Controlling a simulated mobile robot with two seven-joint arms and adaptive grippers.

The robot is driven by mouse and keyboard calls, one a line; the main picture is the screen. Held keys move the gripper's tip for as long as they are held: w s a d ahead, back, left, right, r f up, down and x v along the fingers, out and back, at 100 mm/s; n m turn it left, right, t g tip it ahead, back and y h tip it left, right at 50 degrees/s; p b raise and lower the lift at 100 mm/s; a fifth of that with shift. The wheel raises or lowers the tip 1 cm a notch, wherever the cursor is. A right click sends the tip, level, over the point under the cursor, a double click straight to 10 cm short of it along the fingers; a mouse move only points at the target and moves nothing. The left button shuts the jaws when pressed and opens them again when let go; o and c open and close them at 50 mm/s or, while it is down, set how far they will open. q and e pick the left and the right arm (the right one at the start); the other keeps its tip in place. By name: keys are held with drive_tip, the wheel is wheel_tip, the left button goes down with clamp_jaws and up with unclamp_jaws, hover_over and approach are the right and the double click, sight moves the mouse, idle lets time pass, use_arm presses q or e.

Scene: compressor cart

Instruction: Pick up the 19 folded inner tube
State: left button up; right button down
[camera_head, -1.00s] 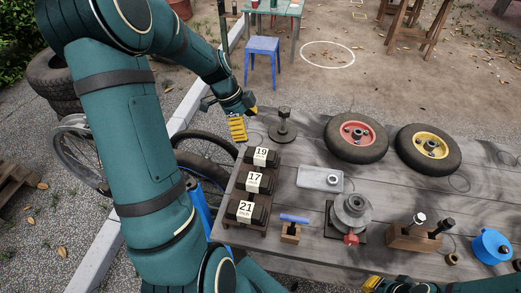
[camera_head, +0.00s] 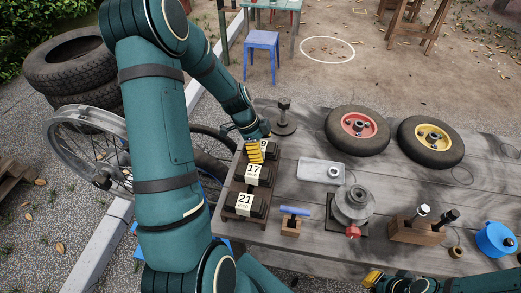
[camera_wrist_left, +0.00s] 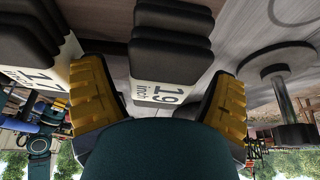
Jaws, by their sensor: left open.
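The 19 folded inner tube (camera_wrist_left: 170,52) is a dark folded stack with a white "19 inch" label, in the upper middle of the left wrist view. In the head view the 19 tube (camera_head: 272,150) is partly hidden by my left gripper (camera_head: 257,148). In the left wrist view my left gripper (camera_wrist_left: 165,100) is open, with one yellow finger on each side of the labelled end. I cannot tell whether the fingers touch it. The right gripper (camera_head: 372,279) shows only partly at the bottom edge of the head view, and its opening is unclear.
The 17 tube (camera_head: 256,174) and the 21 tube (camera_head: 246,204) sit beside it in the same rack. A dark post on a round base (camera_head: 283,118) stands close behind. Two wheels, a grey tray (camera_head: 320,171) and a pulley-like part (camera_head: 354,203) are to the right.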

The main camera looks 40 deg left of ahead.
use_arm(q)
drive_tip(key=shift+d+f, duration=0.1)
drive_tip(key=shift+f, duration=0.15)
drive_tip(key=shift+f+b, duration=0.25)
drive_tip(key=shift+b, duration=0.3)
idle(0.5)
drive_tip(key=c, duration=1.4)
